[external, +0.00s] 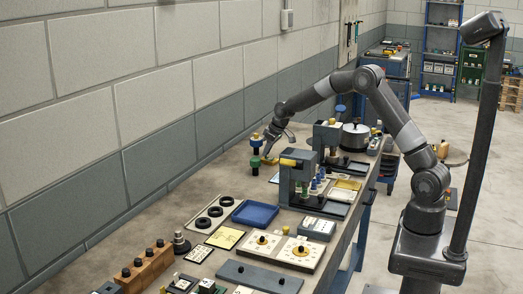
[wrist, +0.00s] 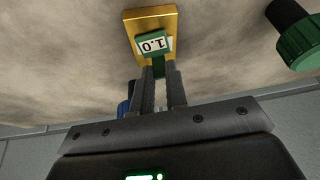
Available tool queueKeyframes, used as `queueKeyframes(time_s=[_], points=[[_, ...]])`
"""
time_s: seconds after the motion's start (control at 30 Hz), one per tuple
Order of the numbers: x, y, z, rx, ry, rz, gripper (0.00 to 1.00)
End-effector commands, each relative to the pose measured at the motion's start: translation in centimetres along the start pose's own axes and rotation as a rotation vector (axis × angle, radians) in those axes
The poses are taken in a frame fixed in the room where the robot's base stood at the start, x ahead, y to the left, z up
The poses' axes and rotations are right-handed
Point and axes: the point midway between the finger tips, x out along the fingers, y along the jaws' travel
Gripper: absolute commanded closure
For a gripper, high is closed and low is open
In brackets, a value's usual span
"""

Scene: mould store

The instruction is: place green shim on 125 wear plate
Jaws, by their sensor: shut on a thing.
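In the wrist view my gripper (wrist: 160,78) is shut on a green shim (wrist: 162,66) with a white label that appears to read 1.0. A gold square plate (wrist: 150,18) shows just beyond the shim and partly behind it. I cannot tell whether they touch, and no number on the plate is readable. In the external view my gripper (external: 267,152) is low over the far part of the bench, near the wall. The shim is too small to make out there. I cannot identify the 125 wear plate for certain.
A green-and-black knobbed object (wrist: 300,42) is at the right of the wrist view.

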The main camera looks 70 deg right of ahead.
Motion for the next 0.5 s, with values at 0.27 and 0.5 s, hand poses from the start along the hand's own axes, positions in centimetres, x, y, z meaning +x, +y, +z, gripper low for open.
queueKeyframes(time_s=[0.27, 0.5], points=[[0.1, 0.0, 0.06, 0.0, -0.001, 0.0, 0.67], [0.06, 0.01, 0.04, 0.0, -0.001, 0.0, 0.65]])
